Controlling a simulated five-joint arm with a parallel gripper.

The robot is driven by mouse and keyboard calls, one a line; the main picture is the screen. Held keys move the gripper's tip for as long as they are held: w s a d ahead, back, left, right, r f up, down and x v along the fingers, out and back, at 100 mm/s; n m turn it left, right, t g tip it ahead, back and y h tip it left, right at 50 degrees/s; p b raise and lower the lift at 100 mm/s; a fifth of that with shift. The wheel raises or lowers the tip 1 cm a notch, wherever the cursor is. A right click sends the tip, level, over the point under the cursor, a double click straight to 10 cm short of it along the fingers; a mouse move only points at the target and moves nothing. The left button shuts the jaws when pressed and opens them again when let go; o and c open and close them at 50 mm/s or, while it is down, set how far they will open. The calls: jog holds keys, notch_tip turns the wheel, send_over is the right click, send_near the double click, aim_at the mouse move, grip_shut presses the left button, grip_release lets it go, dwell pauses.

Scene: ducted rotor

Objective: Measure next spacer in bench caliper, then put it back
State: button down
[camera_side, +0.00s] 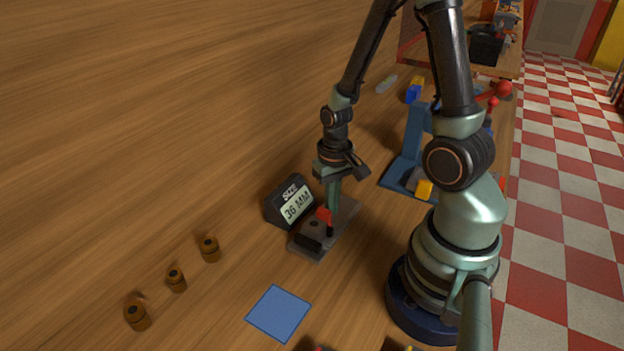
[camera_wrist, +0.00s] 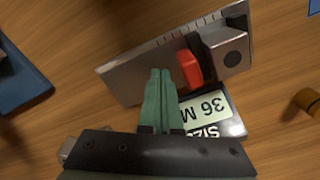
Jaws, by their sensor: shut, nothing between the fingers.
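The bench caliper (camera_side: 325,232) is a grey plate with a red slider (camera_side: 323,214) and a dark end block (camera_side: 311,242); the wrist view shows the slider (camera_wrist: 189,68) beside the grey block (camera_wrist: 232,47). Its display (camera_side: 296,204) reads 36 MM. I see no spacer between slider and block, though the gap is partly hidden. Three brown spacers stand on the wood: one nearest the caliper (camera_side: 210,249), a middle one (camera_side: 176,280) and a far-left one (camera_side: 137,315). My gripper (camera_side: 331,205) is shut and empty, fingers (camera_wrist: 157,100) pointing down over the plate beside the slider.
A blue square (camera_side: 278,312) lies flat in front of the caliper. A blue stand (camera_side: 408,160) is behind my gripper to the right, with a yellow block (camera_side: 425,190) near it. Bare wood lies between the spacers and the caliper.

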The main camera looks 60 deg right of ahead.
jog(key=shift+d, duration=0.1)
notch_tip(320, 180, up, 8)
dwell(1.2)
jog(key=w+a+r+n+t, duration=0.1)
jog(key=a+r+n+t, duration=0.1)
jog(key=r, duration=0.5)
jog(key=w+a+r+n+t, duration=0.1)
jog(key=a+r+n+t, duration=0.2)
jog(key=a+r, duration=0.4)
jog(key=shift+w+r+n+t, duration=0.3)
jog(key=shift+r+n, duration=0.1)
jog(key=shift+n, duration=0.1)
jog(key=shift+a, duration=0.1)
dwell(0.3)
